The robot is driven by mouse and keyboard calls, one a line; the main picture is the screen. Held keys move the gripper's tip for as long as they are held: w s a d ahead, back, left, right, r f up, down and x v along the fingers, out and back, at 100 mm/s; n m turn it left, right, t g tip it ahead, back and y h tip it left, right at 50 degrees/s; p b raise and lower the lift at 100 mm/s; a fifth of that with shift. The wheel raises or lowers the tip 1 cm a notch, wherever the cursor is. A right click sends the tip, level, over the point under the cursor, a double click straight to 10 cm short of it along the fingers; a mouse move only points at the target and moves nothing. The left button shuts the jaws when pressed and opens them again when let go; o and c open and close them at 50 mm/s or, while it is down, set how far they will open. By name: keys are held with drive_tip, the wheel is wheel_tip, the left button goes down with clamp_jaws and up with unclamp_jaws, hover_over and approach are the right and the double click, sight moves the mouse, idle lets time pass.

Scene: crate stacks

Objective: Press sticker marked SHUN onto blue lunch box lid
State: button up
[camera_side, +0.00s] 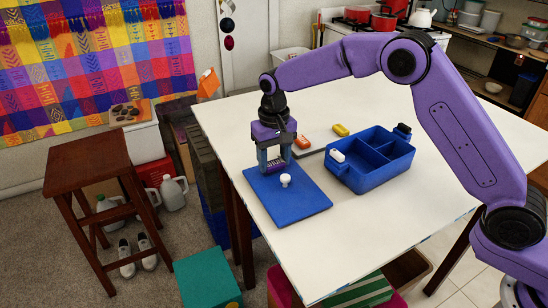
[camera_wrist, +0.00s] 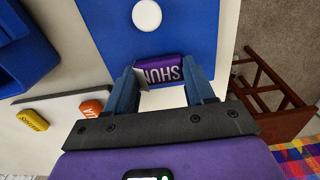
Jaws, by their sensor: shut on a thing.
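My gripper (camera_side: 274,165) is shut on a purple block-like sticker (camera_side: 275,165) with white letters. In the wrist view the sticker (camera_wrist: 162,69) reads SHUN, upside down, between the fingertips (camera_wrist: 163,86). The blue lunch box lid (camera_side: 305,205) lies flat on the table with a white knob (camera_side: 285,180) in its middle. The lid (camera_wrist: 110,35) and knob (camera_wrist: 147,14) also show in the wrist view. The sticker is at the lid's far edge, apart from the knob. I cannot tell whether it touches the lid.
The open blue lunch box (camera_side: 375,176) with compartments and a white latch stands right of the lid. An orange block (camera_side: 303,142) and a yellow block (camera_side: 340,130) lie behind; the orange one is by a dark-edged board. The back of the white table (camera_side: 270,110) is clear.

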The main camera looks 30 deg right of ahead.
drive_tip(key=shift+f, duration=0.5)
idle(0.5)
drive_tip(key=o, duration=1.1)
drive_tip(key=shift+r, duration=3)
